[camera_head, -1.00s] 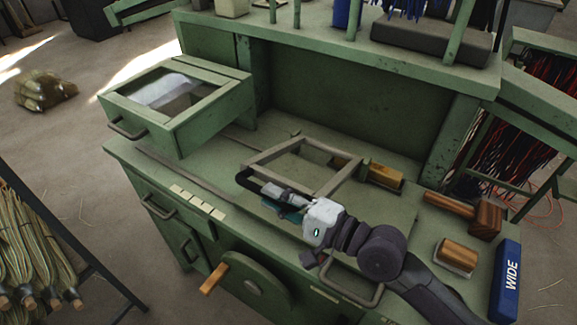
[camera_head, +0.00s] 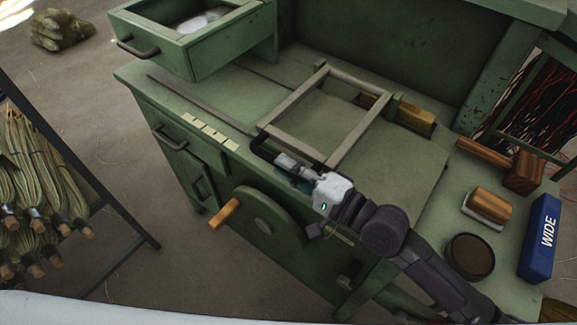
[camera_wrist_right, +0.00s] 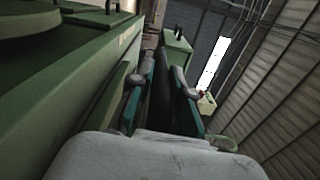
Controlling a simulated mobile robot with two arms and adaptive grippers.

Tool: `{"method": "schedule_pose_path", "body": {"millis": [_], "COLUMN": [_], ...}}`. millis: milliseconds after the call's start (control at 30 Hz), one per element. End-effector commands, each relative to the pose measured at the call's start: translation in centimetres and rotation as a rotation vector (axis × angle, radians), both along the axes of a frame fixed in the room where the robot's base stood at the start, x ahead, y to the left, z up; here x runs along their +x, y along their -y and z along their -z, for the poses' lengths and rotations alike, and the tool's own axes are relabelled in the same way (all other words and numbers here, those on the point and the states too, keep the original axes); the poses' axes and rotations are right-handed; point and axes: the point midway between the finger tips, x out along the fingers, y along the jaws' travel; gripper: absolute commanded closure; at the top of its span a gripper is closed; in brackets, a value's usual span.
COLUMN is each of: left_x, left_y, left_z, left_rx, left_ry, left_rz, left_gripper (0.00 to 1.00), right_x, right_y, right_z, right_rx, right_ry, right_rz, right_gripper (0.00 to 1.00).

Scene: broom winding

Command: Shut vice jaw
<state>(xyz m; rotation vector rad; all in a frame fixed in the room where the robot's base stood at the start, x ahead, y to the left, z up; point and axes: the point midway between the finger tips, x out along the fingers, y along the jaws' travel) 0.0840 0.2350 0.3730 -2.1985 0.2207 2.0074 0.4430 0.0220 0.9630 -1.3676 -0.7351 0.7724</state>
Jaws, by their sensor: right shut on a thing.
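On the green bench lies a pale rectangular frame (camera_head: 325,115), apparently the vice jaw, with a dark curved handle (camera_head: 257,150) along its near side. My right gripper (camera_head: 286,162) is at this near side, low over the bench's front edge, and is shut on the dark handle. In the right wrist view its two teal fingers (camera_wrist_right: 168,80) stand either side of a dark bar; the contact itself is hard to see. My left gripper is in neither view.
A round green disc (camera_head: 265,222) with a wooden crank handle (camera_head: 223,213) is on the bench front. A wooden mallet (camera_head: 522,172), a brush (camera_head: 487,206) and a blue WIDE box (camera_head: 540,240) lie at right.

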Motion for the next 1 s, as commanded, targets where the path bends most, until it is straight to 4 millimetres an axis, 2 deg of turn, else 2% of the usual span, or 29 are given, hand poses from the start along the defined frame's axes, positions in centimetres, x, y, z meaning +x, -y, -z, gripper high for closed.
{"method": "schedule_pose_path", "body": {"millis": [33,167,200,333,733,1000], "left_x": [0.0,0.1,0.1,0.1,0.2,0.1], "left_y": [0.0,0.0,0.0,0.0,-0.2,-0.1], "left_z": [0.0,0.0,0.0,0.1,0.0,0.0], "left_rx": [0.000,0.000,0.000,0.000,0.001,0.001], "left_ry": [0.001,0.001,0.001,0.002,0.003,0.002], "left_rz": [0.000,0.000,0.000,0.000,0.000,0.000], "left_gripper": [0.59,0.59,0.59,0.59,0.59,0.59], "right_x": [-0.1,-0.2,-0.2,-0.2,-0.4,-3.1], "right_y": [0.0,0.0,0.0,0.0,0.6,4.5], "right_z": [0.6,0.8,0.8,0.8,0.6,0.7], "right_rx": [-0.011,-0.014,-0.015,-0.015,-0.012,-0.019], "right_ry": [-0.010,-0.013,-0.014,-0.014,-0.008,-0.010], "right_rz": [-0.004,-0.004,-0.004,-0.005,-0.002,-0.004], "right_gripper": [1.00,1.00,0.79,0.57,0.57,0.57]}}
